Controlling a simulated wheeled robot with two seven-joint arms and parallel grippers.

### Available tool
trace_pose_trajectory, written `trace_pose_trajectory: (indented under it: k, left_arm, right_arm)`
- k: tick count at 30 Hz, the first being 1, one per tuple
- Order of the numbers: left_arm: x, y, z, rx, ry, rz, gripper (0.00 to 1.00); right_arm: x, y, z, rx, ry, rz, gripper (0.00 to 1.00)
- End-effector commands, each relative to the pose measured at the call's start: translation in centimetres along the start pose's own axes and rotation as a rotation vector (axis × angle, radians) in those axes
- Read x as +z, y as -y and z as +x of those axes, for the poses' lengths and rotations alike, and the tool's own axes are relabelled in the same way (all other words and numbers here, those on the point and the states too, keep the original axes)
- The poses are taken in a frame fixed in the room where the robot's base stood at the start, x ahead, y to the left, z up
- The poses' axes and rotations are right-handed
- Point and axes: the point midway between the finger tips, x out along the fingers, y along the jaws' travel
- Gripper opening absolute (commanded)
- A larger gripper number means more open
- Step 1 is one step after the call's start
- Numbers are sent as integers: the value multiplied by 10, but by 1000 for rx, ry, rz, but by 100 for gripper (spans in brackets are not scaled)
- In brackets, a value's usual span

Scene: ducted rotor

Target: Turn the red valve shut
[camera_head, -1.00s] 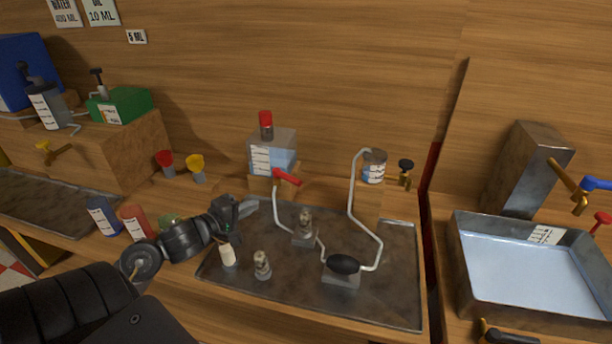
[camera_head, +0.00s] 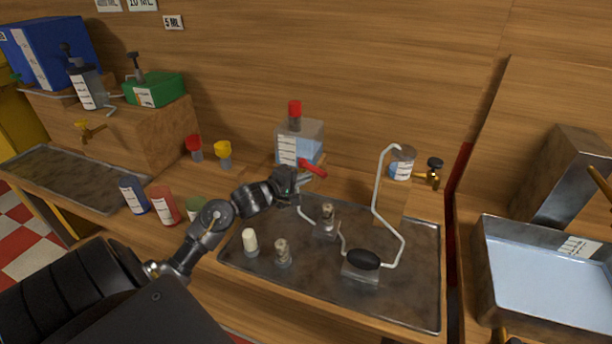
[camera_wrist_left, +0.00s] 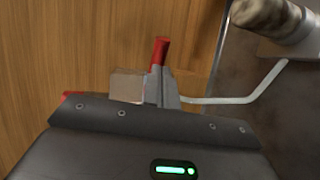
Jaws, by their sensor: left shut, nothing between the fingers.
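The red valve is a red lever handle (camera_head: 313,168) at the foot of the clear box with blue liquid, where the white pipe starts. My left gripper (camera_head: 293,178) is shut and empty, just left of and below the lever. In the left wrist view the red lever (camera_wrist_left: 160,50) rises right beyond the fingertips (camera_wrist_left: 162,88); whether they touch cannot be told. The fingers hide the lever's lower part there. My right gripper is not in view.
The clear box (camera_head: 311,146) with a red cap stands behind the lever. The white pipe (camera_head: 378,190), a black bulb (camera_head: 363,260) and small fittings stand on the dark tray (camera_head: 410,290). Red (camera_head: 194,147) and yellow (camera_head: 223,153) cups are to the left.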

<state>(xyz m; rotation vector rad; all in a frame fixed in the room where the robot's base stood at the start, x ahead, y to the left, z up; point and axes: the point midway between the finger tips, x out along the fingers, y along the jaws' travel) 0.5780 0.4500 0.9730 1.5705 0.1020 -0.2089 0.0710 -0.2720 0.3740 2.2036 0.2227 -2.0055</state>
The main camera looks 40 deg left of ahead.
Motion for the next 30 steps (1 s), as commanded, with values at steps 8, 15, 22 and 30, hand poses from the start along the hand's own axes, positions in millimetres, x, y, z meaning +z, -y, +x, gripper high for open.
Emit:
trace_pose_trajectory:
  k: [8,15,22,30]
  left_arm:
    - [-1,0,20,1,-1,0,0]
    - [-1,0,21,0,-1,1,0]
    - [1,-4,22,4,-29,-10,0]
    - [9,-9,36,2,-206,-51,0]
  right_arm:
    - [1,-4,-2,4,1,-2,36]
    - [2,-4,-2,5,2,-2,36]
    - [2,-4,-10,4,3,-2,36]
    - [0,-3,-39,2,4,-1,36]
